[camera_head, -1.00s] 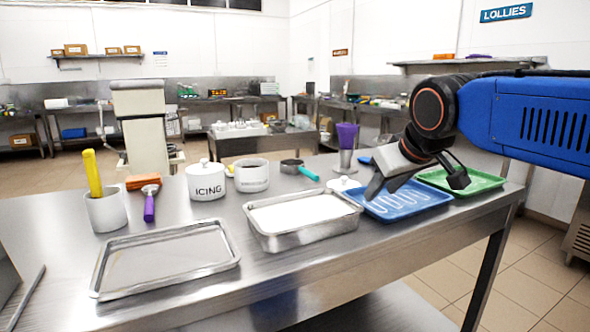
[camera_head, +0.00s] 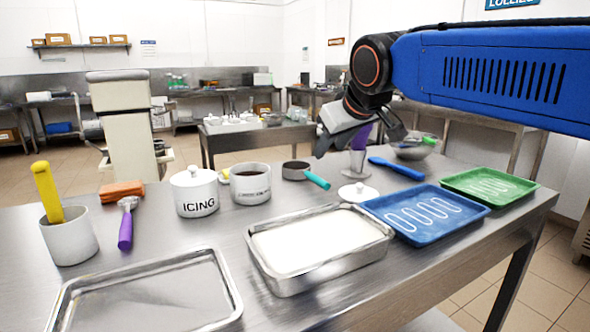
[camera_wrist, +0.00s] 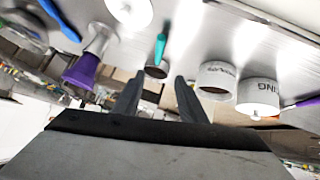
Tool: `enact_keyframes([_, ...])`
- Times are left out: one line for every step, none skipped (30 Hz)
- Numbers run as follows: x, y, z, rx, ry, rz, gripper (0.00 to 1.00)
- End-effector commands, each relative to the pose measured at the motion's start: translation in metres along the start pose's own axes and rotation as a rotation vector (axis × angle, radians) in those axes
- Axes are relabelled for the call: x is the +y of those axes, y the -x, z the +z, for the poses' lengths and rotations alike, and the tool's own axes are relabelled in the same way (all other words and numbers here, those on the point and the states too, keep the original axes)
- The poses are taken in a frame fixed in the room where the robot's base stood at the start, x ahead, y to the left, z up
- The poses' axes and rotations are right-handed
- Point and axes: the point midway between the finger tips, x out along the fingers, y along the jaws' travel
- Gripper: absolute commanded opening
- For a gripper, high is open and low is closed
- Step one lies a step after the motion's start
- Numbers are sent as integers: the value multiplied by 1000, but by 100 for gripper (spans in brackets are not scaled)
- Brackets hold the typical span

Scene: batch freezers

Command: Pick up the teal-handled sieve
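The teal-handled sieve (camera_head: 303,173) lies on the steel table, with a dark round bowl and its teal handle pointing to the lower right. In the wrist view the sieve (camera_wrist: 160,56) shows beyond my fingertips, its bowl partly framed between them. My gripper (camera_head: 358,148) is above and behind the table's middle, up and to the right of the sieve and apart from it. In the wrist view my gripper (camera_wrist: 157,82) has its two fingers spread with nothing between them.
A purple-topped metal holder (camera_head: 357,160) stands right of the sieve, near my gripper. A labelled white pot (camera_head: 250,183) and a lidded ICING pot (camera_head: 194,195) stand to the left. A steel pan (camera_head: 285,275), white lid (camera_head: 358,194) and blue tray (camera_head: 425,235) lie nearer.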

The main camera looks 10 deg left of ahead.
Motion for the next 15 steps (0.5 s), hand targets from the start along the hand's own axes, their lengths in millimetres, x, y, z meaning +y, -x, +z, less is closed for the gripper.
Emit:
enact_keyframes([0,-4,0,-2,0,0,38])
enact_keyframes([0,-7,0,-2,0,0,38])
enact_keyframes([0,-13,0,-2,0,0,38])
enact_keyframes([0,-18,1,-3,0,0,38])
enact_keyframes([0,-23,1,-4,0,0,38])
enact_keyframes([0,-30,1,-4,0,0,38])
enact_keyframes([0,-36,1,-3,0,0,38])
enact_keyframes([0,-41,1,-4,0,0,38])
enact_keyframes([0,-49,2,-5,0,0,38])
enact_keyframes([0,-54,1,-4,0,0,38])
enact_keyframes([0,-59,1,-4,0,0,38])
enact_keyframes([0,-66,1,-4,0,0,38])
enact_keyframes([0,-71,1,-3,0,0,38])
enact_keyframes([0,-77,1,-3,0,0,38])
enact_keyframes([0,-84,1,-4,0,0,38])
